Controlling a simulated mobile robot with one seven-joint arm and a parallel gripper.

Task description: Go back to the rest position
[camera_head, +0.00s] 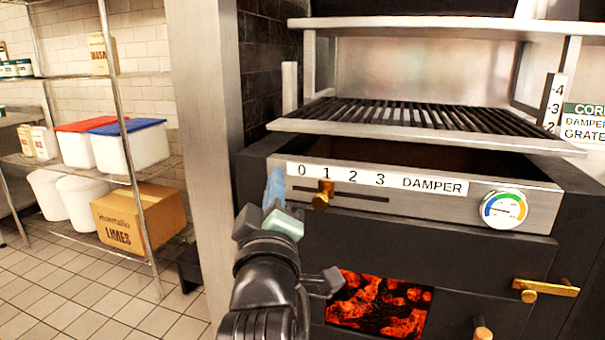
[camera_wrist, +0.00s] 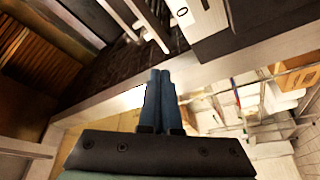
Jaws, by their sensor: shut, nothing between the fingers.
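My gripper (camera_wrist: 160,85) is shut and empty in the wrist view, its two dark blue fingers pressed side by side. In the head view my gripper (camera_head: 273,188) shows as a pale blue tip, raised in front of the left end of the grill's damper panel (camera_head: 450,205). My arm partly covers the grill's front. I cannot tell whether the fingertips touch the panel. The rest position itself is not marked in either view.
The grill grate (camera_head: 430,120) sits above the panel. Glowing coals (camera_head: 380,303) show in the lower opening. A brass handle (camera_head: 545,288) juts out at right. A steel post (camera_head: 205,130) stands left of the grill. A wire shelf (camera_head: 80,160) holds bins; tiled floor (camera_head: 90,300) is clear in front.

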